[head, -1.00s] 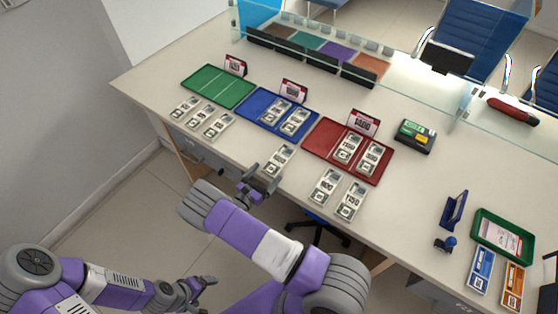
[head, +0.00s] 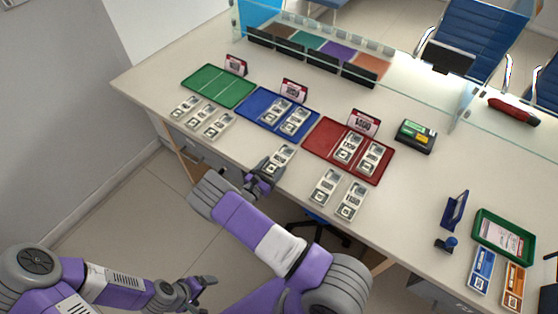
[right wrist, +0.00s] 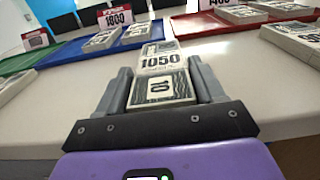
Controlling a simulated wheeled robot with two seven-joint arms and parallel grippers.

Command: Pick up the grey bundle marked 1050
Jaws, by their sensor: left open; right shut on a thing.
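The bundle appears to rest on the counter. My left gripper (head: 203,285) is open and empty, low at the bottom left, away from the counter.
The green tray (head: 190,83), blue tray (head: 243,117) and red tray (head: 310,148) stand behind, with price signs. A glass screen (head: 405,75) runs along the back.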

